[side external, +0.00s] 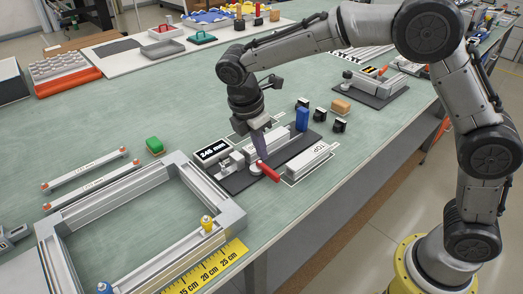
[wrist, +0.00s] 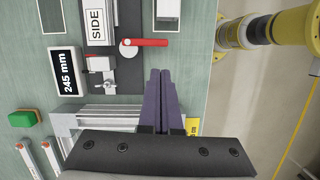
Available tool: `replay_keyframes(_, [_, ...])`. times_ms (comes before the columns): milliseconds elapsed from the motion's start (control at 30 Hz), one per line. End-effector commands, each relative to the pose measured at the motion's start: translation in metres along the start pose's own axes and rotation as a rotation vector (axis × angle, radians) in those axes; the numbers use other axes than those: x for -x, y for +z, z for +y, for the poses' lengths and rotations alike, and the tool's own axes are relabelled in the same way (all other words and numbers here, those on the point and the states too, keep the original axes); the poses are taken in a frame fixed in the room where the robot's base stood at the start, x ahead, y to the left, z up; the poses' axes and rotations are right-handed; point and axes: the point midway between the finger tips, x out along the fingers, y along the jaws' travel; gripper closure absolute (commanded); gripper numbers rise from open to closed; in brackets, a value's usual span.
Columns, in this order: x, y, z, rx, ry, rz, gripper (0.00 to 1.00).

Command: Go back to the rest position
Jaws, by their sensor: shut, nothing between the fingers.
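My gripper (side external: 259,152) is shut with nothing between its fingers. In the side external view it points down close to a dark fixture plate (side external: 236,181) that carries a red-handled clamp (side external: 268,173). In the wrist view the purple fingers (wrist: 161,75) lie together, beside and below the red handle (wrist: 148,42) in the picture. I cannot tell whether the fingertips touch the handle. An aluminium bar marked SIDE (wrist: 98,22) sits on the plate, and a bar marked TOP (side external: 309,160) lies to the right of it.
An aluminium frame (side external: 85,208) and a yellow ruler (side external: 215,268) lie at the front left. A 245 mm display (side external: 213,151), a blue block (side external: 302,119) and black clips stand around the fixture. A green block (side external: 154,145) lies left.

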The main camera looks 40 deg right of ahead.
Motion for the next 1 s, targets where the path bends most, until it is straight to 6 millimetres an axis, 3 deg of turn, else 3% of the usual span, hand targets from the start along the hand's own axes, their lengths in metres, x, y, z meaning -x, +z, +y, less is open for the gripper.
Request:
replay_keyframes(167, [0.003,0.007,0.002,-0.016,0.006,0.004,1.0])
replay_keyframes(267, [0.026,0.025,0.005,-0.056,0.053,0.03,1.0])
replay_keyframes(367, [0.057,0.057,-0.006,-0.115,0.104,0.062,1.0])
replay_keyframes(500, [0.091,0.103,-0.044,-0.248,0.174,0.125,1.0])
replay_keyframes(700, [0.113,0.149,-0.113,-0.531,0.255,0.235,1.0])
replay_keyframes(833, [0.111,0.165,-0.161,-0.749,0.294,0.322,1.0])
replay_keyframes(1000, [0.089,0.17,-0.216,-1.046,0.308,0.445,1.0])
